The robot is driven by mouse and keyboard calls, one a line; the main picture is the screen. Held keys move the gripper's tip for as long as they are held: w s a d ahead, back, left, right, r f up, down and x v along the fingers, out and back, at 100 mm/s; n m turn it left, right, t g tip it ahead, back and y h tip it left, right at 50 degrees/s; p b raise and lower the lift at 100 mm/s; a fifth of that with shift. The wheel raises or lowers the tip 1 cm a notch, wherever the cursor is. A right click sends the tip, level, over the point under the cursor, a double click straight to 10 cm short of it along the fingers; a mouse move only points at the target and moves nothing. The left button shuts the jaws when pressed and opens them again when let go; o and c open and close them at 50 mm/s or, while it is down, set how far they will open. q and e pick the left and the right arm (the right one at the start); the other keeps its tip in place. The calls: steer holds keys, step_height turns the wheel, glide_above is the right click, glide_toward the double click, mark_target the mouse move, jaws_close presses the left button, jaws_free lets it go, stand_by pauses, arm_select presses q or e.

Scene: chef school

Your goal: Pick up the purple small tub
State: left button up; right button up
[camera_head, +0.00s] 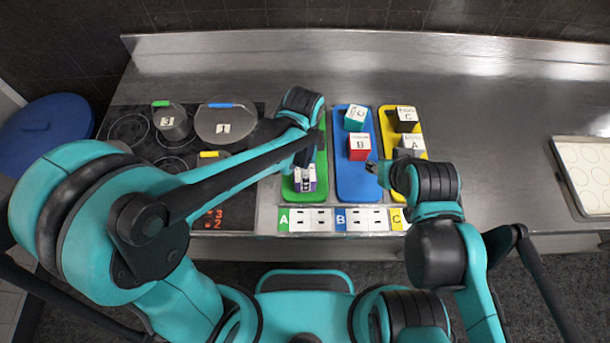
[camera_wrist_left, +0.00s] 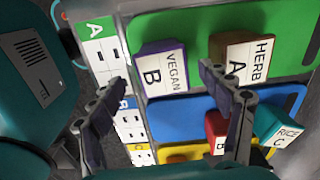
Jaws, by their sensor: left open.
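The purple small tub (camera_wrist_left: 163,70), with a white label reading VEGAN B, sits upright on the green board. In the head view the purple tub (camera_head: 311,185) shows at the near end of that board, partly covered by my left gripper (camera_head: 304,170). In the left wrist view my left gripper (camera_wrist_left: 164,78) is open, with its fingertips apart to either side of the tub and nothing between the pads. I cannot tell the exact height gap. My right gripper (camera_head: 373,168) is near the right edge of the blue board; its jaws are too small to read.
A brown HERB A tub (camera_wrist_left: 240,58) stands beside the purple one on the green board (camera_head: 297,190). The blue board (camera_head: 355,185) holds red and teal tubs; the yellow board (camera_head: 388,130) holds black and grey ones. Pots stand on the hob at left.

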arm_select(q)
step_height(320, 180, down, 6)
steer(key=shift+w+d+r+b, duration=0.15)
steer(key=shift+r+b, duration=0.05)
steer(key=shift+b, duration=0.65)
steer(key=shift+c, duration=0.3)
steer(key=c, duration=1.3)
